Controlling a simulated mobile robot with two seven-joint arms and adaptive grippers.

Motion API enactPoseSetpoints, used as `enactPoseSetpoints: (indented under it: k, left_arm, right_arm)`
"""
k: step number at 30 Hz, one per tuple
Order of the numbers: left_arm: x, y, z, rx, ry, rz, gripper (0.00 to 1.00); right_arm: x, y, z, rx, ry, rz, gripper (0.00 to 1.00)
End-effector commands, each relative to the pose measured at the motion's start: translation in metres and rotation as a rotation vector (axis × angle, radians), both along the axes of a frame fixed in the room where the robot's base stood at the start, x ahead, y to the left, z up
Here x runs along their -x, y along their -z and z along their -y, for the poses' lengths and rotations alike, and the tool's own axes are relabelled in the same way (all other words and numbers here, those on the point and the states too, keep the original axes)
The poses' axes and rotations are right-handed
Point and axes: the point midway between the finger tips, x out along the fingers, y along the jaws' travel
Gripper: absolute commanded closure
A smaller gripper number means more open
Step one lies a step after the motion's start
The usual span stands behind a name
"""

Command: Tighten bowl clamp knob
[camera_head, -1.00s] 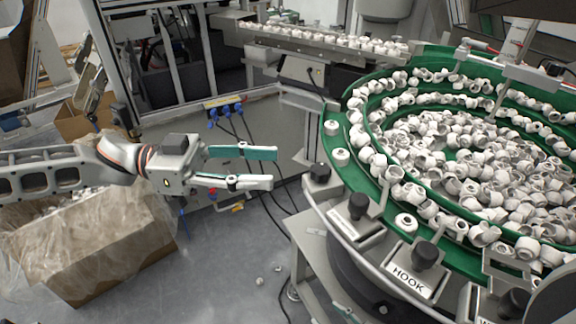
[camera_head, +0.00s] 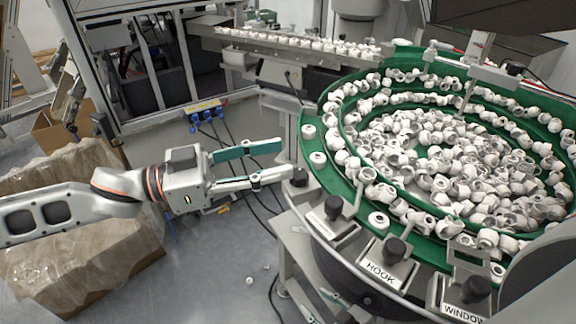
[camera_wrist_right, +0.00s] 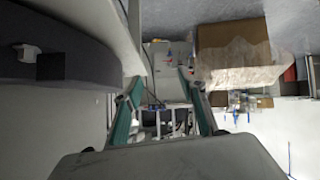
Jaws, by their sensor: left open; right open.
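Several black clamp knobs line the near rim of the green feeder bowl (camera_head: 311,153): a leftmost knob (camera_head: 299,177), one beside it (camera_head: 333,208), one above the HOOK label (camera_head: 395,249) and one above the WINDOW label (camera_head: 476,289). My left gripper (camera_head: 285,158) is open and empty at the bowl's left edge. Its lower fingertip is close beside the leftmost knob; I cannot tell if they touch. My right gripper (camera_wrist_right: 160,76) is open in the right wrist view, nothing between its fingers. Teal finger parts (camera_head: 310,316) show low under the bowl in the head view.
White caps (camera_head: 440,160) fill the bowl. A feed rail (camera_head: 290,42) with caps runs behind it. A plastic-lined cardboard box (camera_head: 90,270) stands at left, below my left arm. Cables (camera_head: 235,150) hang behind the left gripper. Dark bowl machinery fills the upper left of the wrist view.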

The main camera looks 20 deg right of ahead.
Motion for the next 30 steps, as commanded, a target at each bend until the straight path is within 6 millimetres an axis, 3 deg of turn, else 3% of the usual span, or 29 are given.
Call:
enactPoseSetpoints:
  k: [6, 11, 16, 24, 30]
  left_arm:
    - [0.014, -0.018, 0.02, -0.037, -0.165, -0.039, 0.59]
    - [0.024, -0.023, 0.02, -0.112, -0.287, -0.074, 0.59]
    - [0.039, -0.023, 0.006, -0.222, -0.393, -0.102, 0.59]
    - [0.058, -0.017, -0.028, -0.383, -0.49, -0.105, 0.59]
    - [0.06, -0.012, -0.034, -0.423, -0.509, -0.097, 0.59]
  right_arm:
    - [0.001, -0.017, 0.007, 0.008, 0.01, -0.008, 0.59]
    - [0.003, -0.029, 0.008, 0.009, 0.013, -0.015, 0.59]
    - [0.005, -0.042, 0.009, 0.008, 0.017, -0.023, 0.59]
    - [0.012, -0.047, 0.013, 0.012, 0.027, -0.047, 0.59]
    - [0.012, -0.049, 0.014, 0.011, 0.032, -0.048, 0.59]
